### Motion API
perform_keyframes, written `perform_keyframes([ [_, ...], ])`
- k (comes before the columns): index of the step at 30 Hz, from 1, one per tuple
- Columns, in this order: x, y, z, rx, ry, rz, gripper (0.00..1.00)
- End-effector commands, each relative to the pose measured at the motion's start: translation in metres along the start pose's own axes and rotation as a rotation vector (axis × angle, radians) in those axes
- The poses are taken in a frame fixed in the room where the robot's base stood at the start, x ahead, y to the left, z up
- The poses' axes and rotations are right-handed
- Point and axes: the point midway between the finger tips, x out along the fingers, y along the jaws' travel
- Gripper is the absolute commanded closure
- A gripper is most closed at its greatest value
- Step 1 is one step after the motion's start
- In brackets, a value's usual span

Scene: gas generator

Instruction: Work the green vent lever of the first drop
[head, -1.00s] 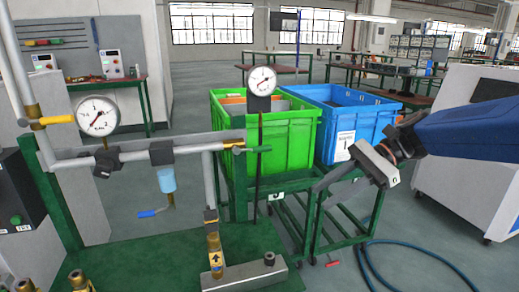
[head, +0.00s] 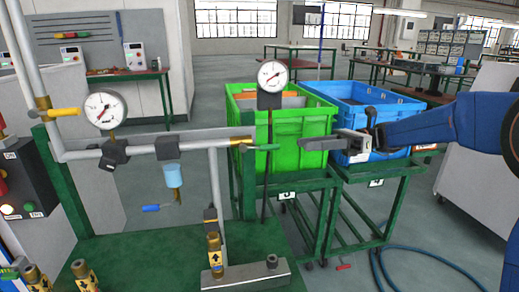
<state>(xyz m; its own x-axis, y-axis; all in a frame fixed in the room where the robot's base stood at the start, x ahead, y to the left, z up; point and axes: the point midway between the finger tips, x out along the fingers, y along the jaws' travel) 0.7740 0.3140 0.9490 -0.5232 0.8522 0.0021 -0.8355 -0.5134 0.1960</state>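The green vent lever (head: 262,147) sits at the right end of the grey horizontal pipe (head: 135,152), on a brass valve body (head: 240,141). It points to the right, roughly level, in front of the green crate. My gripper (head: 301,144) is to the right of the lever at about the same height, apart from it in the picture, with its fingers pointing left. The fingers show nearly edge-on and overlap, so their opening is unclear. Nothing is seen held in them.
A yellow lever (head: 60,112) and a blue lever (head: 158,207) are on the same pipework. Two round gauges (head: 104,110) (head: 272,74) stand above it. Green (head: 310,125) and blue (head: 385,110) crates sit on carts behind. A hose (head: 425,265) lies on the floor at right.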

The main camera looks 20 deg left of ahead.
Motion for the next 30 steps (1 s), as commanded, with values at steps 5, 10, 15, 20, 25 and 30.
perform_keyframes([
  [5, 0.033, 0.001, 0.000, 0.000, 0.002, 0.002, 0.67],
  [10, 0.063, 0.001, 0.000, -0.001, 0.002, 0.002, 0.67],
  [15, 0.093, 0.001, -0.001, 0.000, 0.002, 0.003, 0.67],
  [20, 0.119, 0.001, -0.001, -0.001, 0.002, 0.002, 0.67],
  [25, 0.140, 0.001, -0.001, -0.001, 0.002, 0.001, 0.67],
  [30, 0.149, 0.000, -0.001, -0.001, 0.002, 0.000, 0.67],
])
